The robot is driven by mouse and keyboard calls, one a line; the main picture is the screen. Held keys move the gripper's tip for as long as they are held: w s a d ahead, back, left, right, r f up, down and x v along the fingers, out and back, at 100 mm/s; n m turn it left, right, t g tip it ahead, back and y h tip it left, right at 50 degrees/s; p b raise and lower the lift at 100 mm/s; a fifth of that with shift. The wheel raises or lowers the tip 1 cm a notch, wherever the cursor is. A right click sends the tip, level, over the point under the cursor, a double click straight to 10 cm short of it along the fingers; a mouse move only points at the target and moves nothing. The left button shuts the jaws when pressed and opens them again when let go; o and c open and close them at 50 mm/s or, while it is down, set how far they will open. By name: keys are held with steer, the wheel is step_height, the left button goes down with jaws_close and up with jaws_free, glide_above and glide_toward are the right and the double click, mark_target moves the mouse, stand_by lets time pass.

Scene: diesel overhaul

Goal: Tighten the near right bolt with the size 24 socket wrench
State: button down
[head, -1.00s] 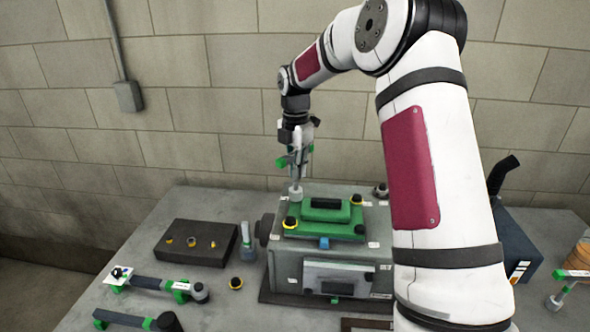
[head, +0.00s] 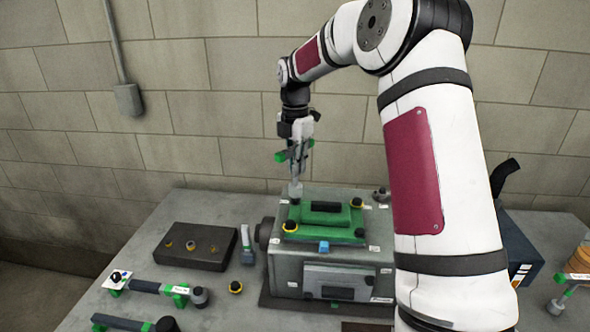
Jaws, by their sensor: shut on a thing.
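The grey engine block (head: 285,266) stands on the bench with a green cover (head: 320,219) on top. The near right bolt (head: 360,233) is a dark head at the cover's near right corner. Yellow-ringed bolts sit at the near left (head: 290,226) and far right (head: 356,203) corners. My gripper (head: 295,145) is shut on a socket wrench with green parts (head: 281,157). The wrench's grey socket (head: 295,189) points down at the cover's far left corner and hides what is under it. I cannot tell whether it touches. The wrench's size marking is not readable.
A dark block (head: 195,262) with small yellow-ringed parts lies left of the engine. Other wrenches (head: 146,286) lie at front left, beside a loose yellow-ringed part (head: 236,287). A dark blue box (head: 518,235) stands right. My arm covers the bench right of the engine.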

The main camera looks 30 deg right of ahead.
steer(key=shift+r, duration=0.55)
steer(key=shift+r, duration=0.1)
steer(key=shift+r+b, duration=0.35)
steer(key=shift+r, duration=2.55)
steer(key=s+a+p, duration=0.1)
steer(key=s+p, duration=0.2)
steer(key=s, duration=0.3)
steer(key=shift+s+a, duration=0.2)
steer(key=shift+s, duration=0.2)
